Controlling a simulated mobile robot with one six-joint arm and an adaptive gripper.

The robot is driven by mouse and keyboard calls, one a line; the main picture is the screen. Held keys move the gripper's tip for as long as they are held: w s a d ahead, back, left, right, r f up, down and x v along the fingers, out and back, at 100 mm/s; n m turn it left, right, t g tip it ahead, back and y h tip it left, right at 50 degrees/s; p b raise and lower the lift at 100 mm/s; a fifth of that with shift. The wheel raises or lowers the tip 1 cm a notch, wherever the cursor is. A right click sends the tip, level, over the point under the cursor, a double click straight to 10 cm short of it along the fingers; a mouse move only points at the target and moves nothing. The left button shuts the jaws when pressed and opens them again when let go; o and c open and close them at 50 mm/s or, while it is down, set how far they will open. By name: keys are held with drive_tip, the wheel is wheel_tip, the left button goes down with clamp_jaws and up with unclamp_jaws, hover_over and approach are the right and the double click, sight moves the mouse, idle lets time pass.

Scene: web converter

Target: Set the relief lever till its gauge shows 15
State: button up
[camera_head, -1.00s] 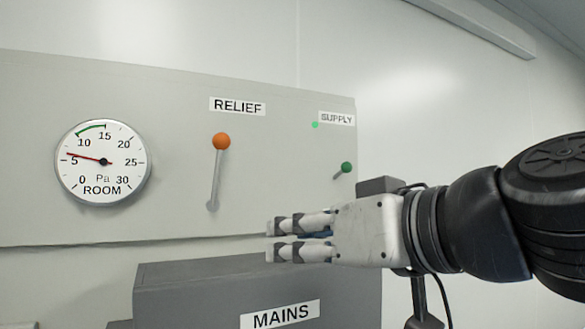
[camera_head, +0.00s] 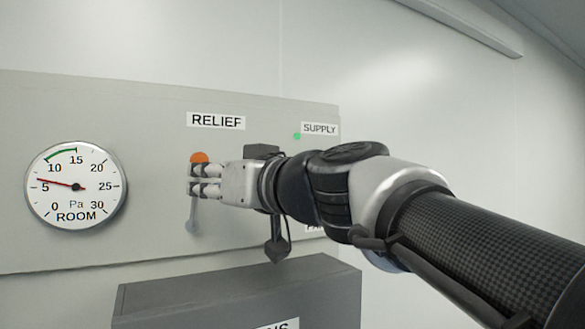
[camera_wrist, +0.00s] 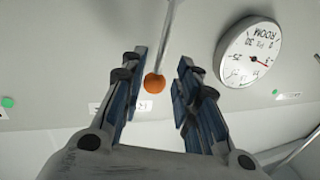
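The relief lever is a grey rod (camera_head: 192,215) with an orange knob (camera_head: 200,157) at its upper end, under the RELIEF label (camera_head: 216,121). The rod points up, leaning slightly. The round ROOM gauge (camera_head: 76,200) is left of it; its red needle reads a little above 5 Pa. My gripper (camera_head: 194,180) is at the lever, just below the knob in the head view. In the wrist view, the orange knob (camera_wrist: 154,83) sits between my open fingers (camera_wrist: 160,70), with a gap visible on both sides.
A grey MAINS box (camera_head: 235,290) juts out below the panel. The SUPPLY label (camera_head: 320,128) and a green light (camera_head: 297,136) are to the right; my arm hides the green-knobbed lever beneath them. Bare panel lies between gauge and relief lever.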

sight(199, 179)
drive_tip(key=shift+p+x, duration=0.5)
drive_tip(key=shift+x, duration=1.45)
drive_tip(key=shift+c, duration=0.4)
clamp_jaws()
